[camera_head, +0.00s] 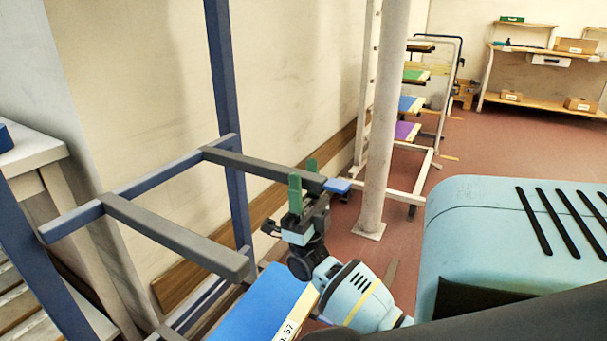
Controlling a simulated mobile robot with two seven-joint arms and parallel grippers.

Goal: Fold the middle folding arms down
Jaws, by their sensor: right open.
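Two dark grey folding arms stick out roughly level from a blue rack frame (235,190): the near folding arm (175,236) and the far folding arm (255,166). A blue tab (337,186) sits at the far arm's outer end. My right gripper (303,184) comes up from below near that end, its green fingers pointing up. One finger is in front of the far arm and the other shows above its back edge, so the fingers appear to straddle it. They are open; contact cannot be told. My left gripper is not in view.
A blue board (258,305) with a numbered pale edge lies below the arms. A pale post (384,125) stands behind the gripper. A rack with coloured boards (411,103) and shelves with boxes (545,103) stand farther back. Red floor (500,145) is open at right.

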